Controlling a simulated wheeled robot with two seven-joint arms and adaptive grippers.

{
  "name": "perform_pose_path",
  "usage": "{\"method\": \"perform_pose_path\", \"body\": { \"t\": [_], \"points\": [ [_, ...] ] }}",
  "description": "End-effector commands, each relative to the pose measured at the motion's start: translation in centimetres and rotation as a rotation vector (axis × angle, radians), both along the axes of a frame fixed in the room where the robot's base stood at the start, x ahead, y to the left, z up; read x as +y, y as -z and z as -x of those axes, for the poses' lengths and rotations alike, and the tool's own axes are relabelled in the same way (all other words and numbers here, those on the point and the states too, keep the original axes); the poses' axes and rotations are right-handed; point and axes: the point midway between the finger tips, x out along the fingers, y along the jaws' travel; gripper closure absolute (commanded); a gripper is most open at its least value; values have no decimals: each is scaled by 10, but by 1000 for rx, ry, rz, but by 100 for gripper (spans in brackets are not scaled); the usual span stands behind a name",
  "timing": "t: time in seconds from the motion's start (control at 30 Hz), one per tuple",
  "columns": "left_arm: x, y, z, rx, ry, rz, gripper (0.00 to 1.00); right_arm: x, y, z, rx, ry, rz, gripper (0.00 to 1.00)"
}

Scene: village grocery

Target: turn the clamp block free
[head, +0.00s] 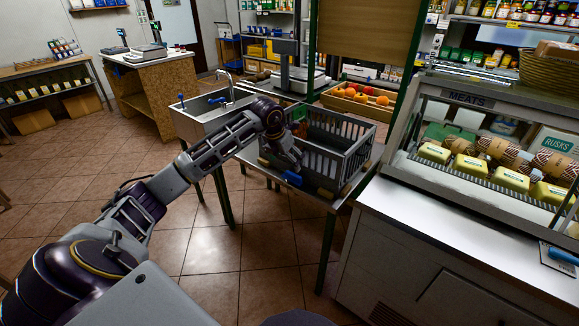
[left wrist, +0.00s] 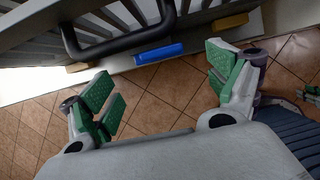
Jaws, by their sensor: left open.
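A grey slatted crate (head: 338,150) stands on a small metal table (head: 318,198). A blue block (head: 292,178) sits at the table's near edge in front of the crate. It also shows in the left wrist view (left wrist: 160,53), lying along the edge below the crate's dark handle (left wrist: 120,45). A yellowish block (left wrist: 230,22) lies on the edge to its right, and another (left wrist: 78,67) to its left. I cannot tell for certain which is the clamp block. My left gripper (left wrist: 160,76) is open and empty, its green-padded fingers spread on either side of the blue block, apart from it.
The meat counter (head: 450,215) stands close on the right. A produce crate (head: 358,100) and a scale (head: 290,75) are behind. The tiled floor in front is clear.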

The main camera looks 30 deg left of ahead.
Motion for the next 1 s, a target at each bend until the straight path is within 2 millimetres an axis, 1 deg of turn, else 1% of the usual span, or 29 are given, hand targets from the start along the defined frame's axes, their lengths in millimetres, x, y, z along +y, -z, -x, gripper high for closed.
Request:
{"method": "perform_pose_path", "body": {
  "t": [0.03,0.1,0.3,1.0],
  "points": [
    [0,-7,2,-2,0,-1,11,0,0,0,0,0,0,64],
    [0,-13,5,-2,0,0,11,0,0,0,0,0,0,64],
    [0,-23,10,0,0,0,11,0,0,0,0,0,0,64],
    [0,-24,10,0,0,1,11,0,0,0,0,0,0,64]
  ]
}}
